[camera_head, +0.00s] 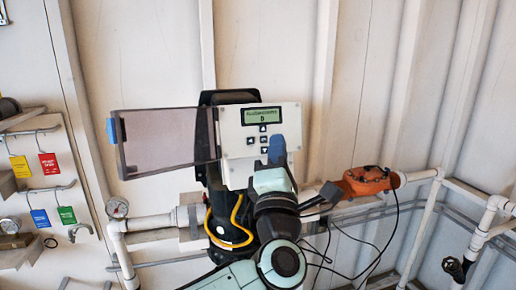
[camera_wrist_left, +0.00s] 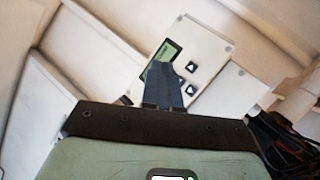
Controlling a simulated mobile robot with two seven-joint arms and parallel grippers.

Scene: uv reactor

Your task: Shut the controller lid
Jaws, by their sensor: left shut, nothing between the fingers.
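The controller (camera_head: 240,140) is a white box with a green display and several dark buttons, mounted on the wall equipment; it also shows in the left wrist view (camera_wrist_left: 215,48). Its see-through brownish lid (camera_head: 158,142) stands open, swung out to the left, with a blue latch (camera_head: 110,131) on its far left edge. My left gripper (camera_head: 277,150) is shut and empty. Its fingers are in front of the right part of the controller face and hide some of it. In the left wrist view the fingers (camera_wrist_left: 165,85) overlap the display; contact cannot be told. My right gripper is not in view.
White pipes with a gauge (camera_head: 117,208) run below the controller. An orange device (camera_head: 366,181) with black cables is to the right. A yellow cable (camera_head: 238,222) hangs below the controller. Coloured tags (camera_head: 48,163) hang at the far left. The wall above is clear.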

